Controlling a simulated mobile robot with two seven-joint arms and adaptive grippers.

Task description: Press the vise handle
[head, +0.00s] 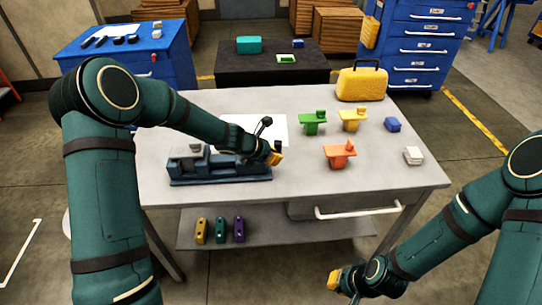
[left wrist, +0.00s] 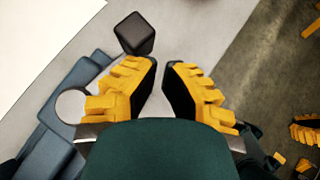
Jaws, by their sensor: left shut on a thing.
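The blue-grey vise (head: 220,173) sits at the table's front left; part of it shows at the left of the left wrist view (left wrist: 50,135). Its handle (head: 267,121) has a dark knob, which shows just beyond my fingertips in the left wrist view (left wrist: 135,33). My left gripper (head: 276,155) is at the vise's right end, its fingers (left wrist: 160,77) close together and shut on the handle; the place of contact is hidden. My right gripper (head: 335,281) is low in front of the table, away from the vise, and its fingers are too small to read.
On the table (head: 300,182) stand green (head: 312,123), yellow (head: 352,119) and orange (head: 340,155) parts, a blue block (head: 393,124), a white block (head: 413,156) and a yellow case (head: 361,83). Several colored pieces lie on the lower shelf (head: 290,235). The table's front middle is clear.

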